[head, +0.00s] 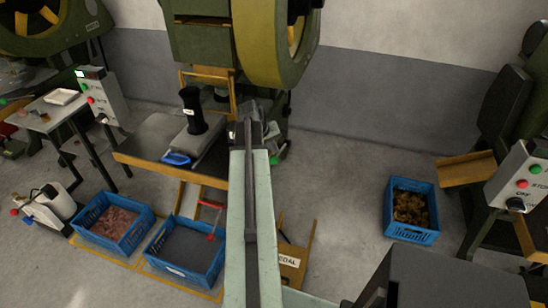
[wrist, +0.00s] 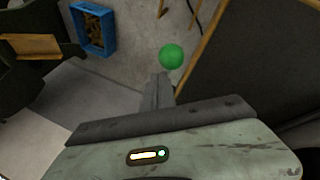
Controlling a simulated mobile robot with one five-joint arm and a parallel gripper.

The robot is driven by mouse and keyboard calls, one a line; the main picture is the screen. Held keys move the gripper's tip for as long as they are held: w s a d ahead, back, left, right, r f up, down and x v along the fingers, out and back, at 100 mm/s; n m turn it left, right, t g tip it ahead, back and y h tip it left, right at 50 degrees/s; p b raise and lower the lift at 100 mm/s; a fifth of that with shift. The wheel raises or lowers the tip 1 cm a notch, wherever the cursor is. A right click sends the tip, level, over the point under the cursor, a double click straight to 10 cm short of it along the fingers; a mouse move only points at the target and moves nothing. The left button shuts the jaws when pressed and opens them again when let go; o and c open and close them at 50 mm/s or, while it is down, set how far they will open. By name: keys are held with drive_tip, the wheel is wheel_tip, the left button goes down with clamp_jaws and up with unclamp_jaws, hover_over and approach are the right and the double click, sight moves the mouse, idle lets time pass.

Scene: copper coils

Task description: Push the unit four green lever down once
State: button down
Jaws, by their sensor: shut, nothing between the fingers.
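The green lever's round knob (wrist: 171,56) is in the upper middle of the wrist view, just beyond my gripper's fingertips. A small gap shows between them in the picture; I cannot tell the depth. In the head view the green knob (head: 274,160) shows just right of my arm's far end, beside the press. My gripper (wrist: 159,76) is shut and empty, its fingers pointing towards the knob. In the head view the fingers cannot be made out clearly at the arm's end. The lever's shaft is not clearly visible.
Blue crates stand on the floor: one with copper-coloured pieces (head: 86,214) and one with a dark inside (head: 222,260) at left, another with brown pieces (head: 388,221) at right. A control box (head: 525,172) is at far right. A dark panel (wrist: 268,58) is close on the wrist view's right.

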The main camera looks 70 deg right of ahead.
sight(272, 158)
drive_tip(key=shift+a+f+b, duration=0.3)
drive_tip(key=shift+f+b, duration=0.45)
drive_tip(key=shift+b, duration=0.05)
drive_tip(key=shift+a+f+b, duration=0.3)
drive_tip(key=shift+f+b, duration=0.45)
drive_tip(key=shift+f, duration=0.05)
drive_tip(key=shift+a+f+b, duration=0.3)
drive_tip(key=shift+f+b, duration=0.45)
drive_tip(key=shift+b, duration=0.05)
idle(1.9)
drive_tip(key=shift+r, duration=0.1)
idle(0.5)
drive_tip(key=shift+d+r+p, duration=0.35)
drive_tip(key=shift+r+p, duration=0.55)
drive_tip(key=shift+d+r+p, duration=0.35)
drive_tip(key=shift+r+p, duration=0.5)
drive_tip(key=shift+p, duration=0.1)
drive_tip(key=shift+d+r+p, duration=0.35)
drive_tip(key=shift+r+p, duration=0.55)
drive_tip(key=r+p, duration=0.1)
drive_tip(key=d+r+p, duration=0.1)
drive_tip(key=r+p, duration=0.2)
drive_tip(key=shift+d+r+p, duration=0.35)
drive_tip(key=shift+d, duration=0.05)
drive_tip(key=shift+w, duration=0.1)
